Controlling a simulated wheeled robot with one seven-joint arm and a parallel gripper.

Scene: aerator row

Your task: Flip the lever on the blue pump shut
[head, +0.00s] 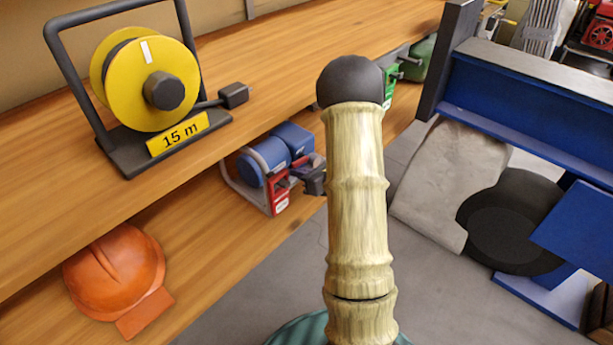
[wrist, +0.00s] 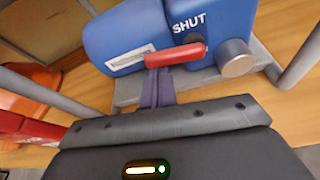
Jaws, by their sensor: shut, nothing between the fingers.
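The blue pump (head: 264,160) stands on the lower shelf in the head view. It fills the top of the wrist view (wrist: 125,35), with the word SHUT printed in white on its face. Its red lever (wrist: 176,56) lies nearly level just below that word, beside a round metal knob (wrist: 235,58). My gripper (wrist: 157,72) is shut and empty, its narrow fingers close together with their tips at the lever's left part. I cannot tell whether they touch it. In the head view my gripper (head: 317,182) is a dark shape right of the pump, partly behind my arm.
A red box (head: 280,195) sits in front of the pump. An orange hard hat (head: 115,268) lies on the lower shelf at left. A yellow cable reel (head: 150,82) stands on the upper shelf (head: 270,75). A blue steel beam (head: 530,95) is at right. Grey floor is open between.

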